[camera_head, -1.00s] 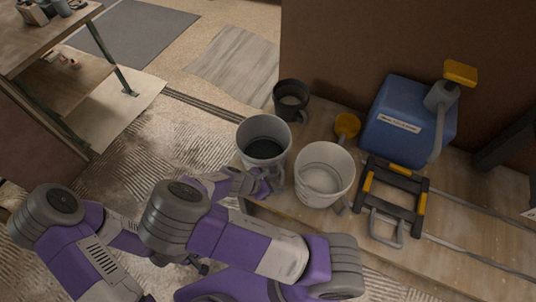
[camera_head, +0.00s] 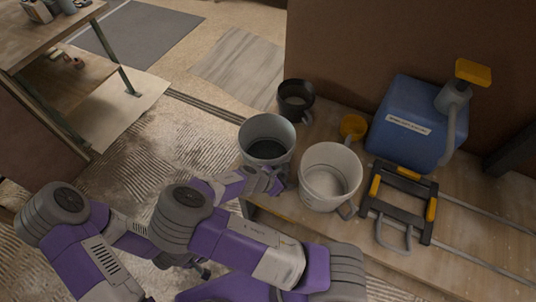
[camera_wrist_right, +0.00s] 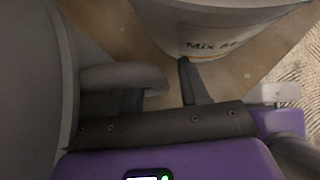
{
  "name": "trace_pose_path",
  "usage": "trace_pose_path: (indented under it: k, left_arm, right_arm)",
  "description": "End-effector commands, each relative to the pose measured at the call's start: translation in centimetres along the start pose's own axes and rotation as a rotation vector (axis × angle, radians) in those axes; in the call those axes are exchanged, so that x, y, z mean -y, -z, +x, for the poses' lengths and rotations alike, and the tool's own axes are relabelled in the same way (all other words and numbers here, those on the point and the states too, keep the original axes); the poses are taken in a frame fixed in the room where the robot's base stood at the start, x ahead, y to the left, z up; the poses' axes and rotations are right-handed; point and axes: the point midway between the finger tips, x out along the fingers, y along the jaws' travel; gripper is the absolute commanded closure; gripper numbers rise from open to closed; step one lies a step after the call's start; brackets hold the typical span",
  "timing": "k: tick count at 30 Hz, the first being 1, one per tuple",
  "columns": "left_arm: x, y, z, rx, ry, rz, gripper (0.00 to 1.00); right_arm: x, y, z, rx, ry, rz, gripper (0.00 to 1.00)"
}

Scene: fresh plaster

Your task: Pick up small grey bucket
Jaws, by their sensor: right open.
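The grey bucket (camera_head: 266,135) stands upright near the left edge of the low wooden board, with a dark inside. In the right wrist view its curved grey wall (camera_wrist_right: 35,90) fills the left side, with a looped handle (camera_wrist_right: 120,78) sticking out. My right gripper (camera_head: 266,181) is open at the near side of this bucket, close to the handle. One dark finger (camera_wrist_right: 190,82) shows just right of the handle's end; I cannot tell whether the handle lies between the fingers. My left gripper is not in view.
A white bucket (camera_head: 329,172) stands close on the right; its printed wall (camera_wrist_right: 215,30) is near the finger.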

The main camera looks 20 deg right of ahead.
Motion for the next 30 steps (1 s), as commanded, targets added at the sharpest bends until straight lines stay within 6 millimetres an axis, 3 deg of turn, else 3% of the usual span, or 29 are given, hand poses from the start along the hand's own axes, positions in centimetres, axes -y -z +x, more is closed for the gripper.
trace_pose_path:
  k: [2,10,30]
  left_arm:
    - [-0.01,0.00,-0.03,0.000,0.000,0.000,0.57]
    - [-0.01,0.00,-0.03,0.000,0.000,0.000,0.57]
    - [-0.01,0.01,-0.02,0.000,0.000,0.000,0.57]
  right_arm:
    - [0.01,-0.01,-0.04,0.000,0.000,0.000,0.58]
    - [0.02,0.01,-0.05,0.000,0.001,0.000,0.99]
    - [0.03,0.04,-0.06,-0.001,0.001,0.000,1.00]
